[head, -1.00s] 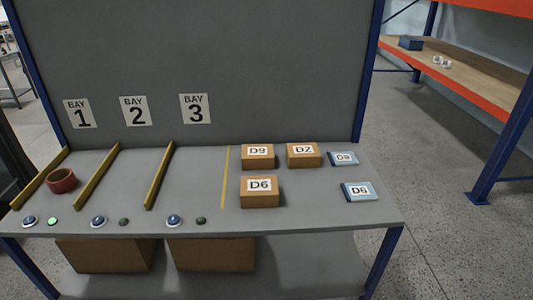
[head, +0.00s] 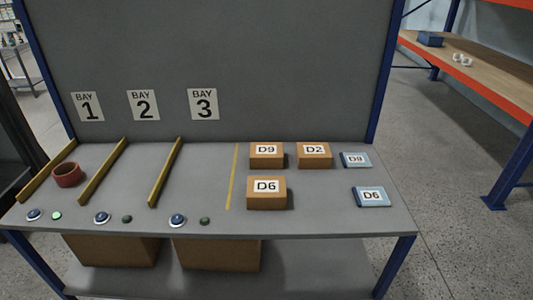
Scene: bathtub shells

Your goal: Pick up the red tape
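The red tape (head: 67,181) is a dark red ring lying flat on the grey workbench (head: 222,222) at the left. It sits in bay 1, between the first two yellow dividers, under the "BAY 1" sign (head: 88,106). Nothing touches it from above. Neither of my grippers shows in the head view.
Yellow dividers (head: 104,171) separate the bays. Buttons (head: 102,217) and small lights line the front edge; the light (head: 56,215) below bay 1 glows green. Boxes D9 (head: 267,162), D2 (head: 315,161) and D6 (head: 266,201) and two blue labelled items (head: 371,203) stand right. Bays 2 and 3 are empty.

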